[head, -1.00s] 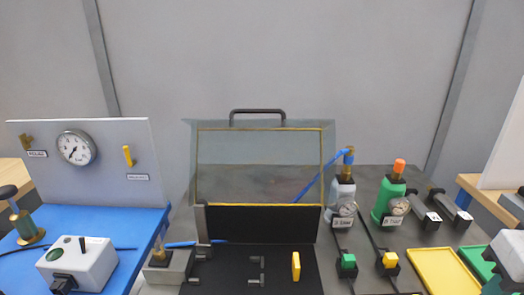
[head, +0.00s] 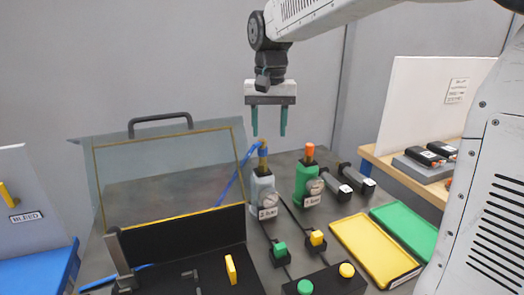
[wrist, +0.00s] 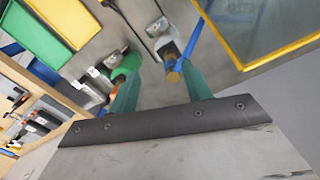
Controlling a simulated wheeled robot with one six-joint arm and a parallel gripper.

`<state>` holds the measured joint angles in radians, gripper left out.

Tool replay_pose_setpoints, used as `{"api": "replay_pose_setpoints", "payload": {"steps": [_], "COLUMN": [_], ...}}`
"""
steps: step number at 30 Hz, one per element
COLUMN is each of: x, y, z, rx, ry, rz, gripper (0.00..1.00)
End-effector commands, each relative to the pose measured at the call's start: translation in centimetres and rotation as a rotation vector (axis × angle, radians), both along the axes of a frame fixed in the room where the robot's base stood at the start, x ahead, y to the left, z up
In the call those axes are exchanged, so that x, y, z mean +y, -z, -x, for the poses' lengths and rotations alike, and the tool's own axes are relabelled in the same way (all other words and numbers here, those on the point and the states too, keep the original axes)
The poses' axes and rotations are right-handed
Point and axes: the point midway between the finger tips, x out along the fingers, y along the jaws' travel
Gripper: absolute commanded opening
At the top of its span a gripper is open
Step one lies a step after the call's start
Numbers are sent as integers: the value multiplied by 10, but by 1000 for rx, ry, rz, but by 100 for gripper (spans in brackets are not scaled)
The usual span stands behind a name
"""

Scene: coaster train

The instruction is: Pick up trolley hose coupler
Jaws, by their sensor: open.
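A brass coupler (head: 262,148) with a blue collar and blue hose stands on top of a grey bottle (head: 263,190). I take it to be the trolley hose coupler. In the wrist view the brass coupler (wrist: 173,77) shows beside the right-hand finger, which partly covers it. My gripper (head: 269,135) is open and empty, pointing down, with its tips just above and around the coupler's height. The wrist view also shows my gripper (wrist: 158,75).
A green bottle (head: 305,185) with an orange top stands right of the grey one. A case with a raised clear lid (head: 165,165) is at left. Yellow (head: 375,250) and green (head: 405,232) trays lie at right. Black handled units (head: 352,180) lie behind them.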

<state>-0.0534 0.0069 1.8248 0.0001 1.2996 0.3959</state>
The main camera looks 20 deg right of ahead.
Motion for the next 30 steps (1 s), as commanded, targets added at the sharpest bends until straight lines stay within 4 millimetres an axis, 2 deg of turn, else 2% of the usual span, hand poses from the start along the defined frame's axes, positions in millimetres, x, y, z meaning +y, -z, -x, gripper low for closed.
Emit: {"api": "replay_pose_setpoints", "payload": {"steps": [1,3,6,14,21,25,30], "x": [1,2,3,2,2,2,2], "y": [3,5,10,38,73,83,84], "z": [-13,-24,-31,-32,-35,-35,-35], "rx": [6,9,11,12,13,11,10], "ry": [12,26,36,39,39,39,39], "rz": [0,0,0,0,0,0,-1], "gripper": [49,49,49,49,49,49,49]}}
